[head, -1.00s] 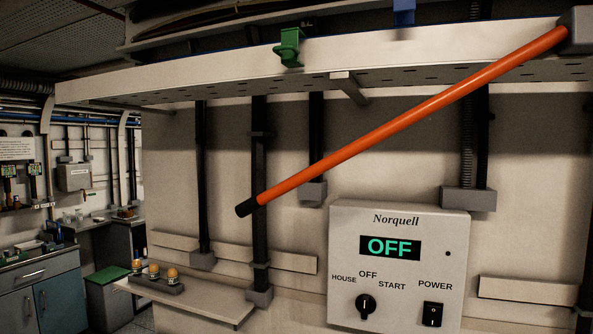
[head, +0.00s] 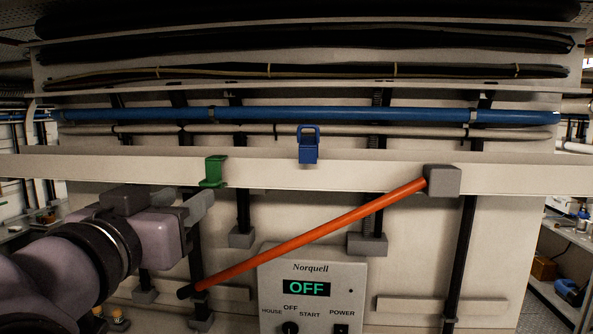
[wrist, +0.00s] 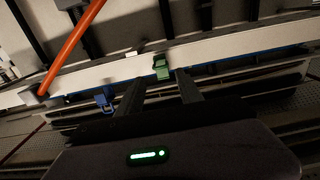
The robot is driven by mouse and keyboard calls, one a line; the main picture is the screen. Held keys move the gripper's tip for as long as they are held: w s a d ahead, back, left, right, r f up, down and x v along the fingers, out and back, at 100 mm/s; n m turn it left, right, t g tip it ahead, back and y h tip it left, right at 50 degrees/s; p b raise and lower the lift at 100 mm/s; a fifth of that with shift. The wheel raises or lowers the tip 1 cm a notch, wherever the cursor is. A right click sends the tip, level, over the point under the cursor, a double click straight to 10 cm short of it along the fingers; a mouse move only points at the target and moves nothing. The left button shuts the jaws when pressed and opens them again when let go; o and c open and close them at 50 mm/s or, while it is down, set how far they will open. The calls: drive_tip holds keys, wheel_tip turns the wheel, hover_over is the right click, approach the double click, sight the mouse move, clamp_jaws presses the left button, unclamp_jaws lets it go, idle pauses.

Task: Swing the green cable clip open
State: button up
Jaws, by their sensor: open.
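The green cable clip (head: 212,173) is on the front face of the pale beam, left of the blue clip (head: 309,147). It looks upright, and I cannot tell whether its latch is closed. My gripper (head: 202,202) comes in from the lower left, just below and left of the green clip. In the wrist view, the green clip (wrist: 161,70) lies ahead, between the tips of my gripper (wrist: 161,80). The two fingers are apart with nothing held between them. I cannot tell whether either finger touches the clip.
An orange lever (head: 310,236) slants from a grey block (head: 443,180) on the beam (head: 375,174) down toward the lower left, right of my gripper. The Norquell panel (head: 312,280) reads OFF. A blue pipe (head: 240,115) and dark cables run above the beam.

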sight(208, 184)
drive_tip(key=w+p, duration=0.1)
drive_tip(key=w, duration=0.6)
drive_tip(key=w+d+p, duration=0.1)
drive_tip(key=w, duration=0.3)
drive_tip(key=shift+w+p, duration=0.15)
drive_tip(key=shift+p, duration=0.15)
drive_tip(key=shift+c, duration=0.4)
clamp_jaws()
idle(0.3)
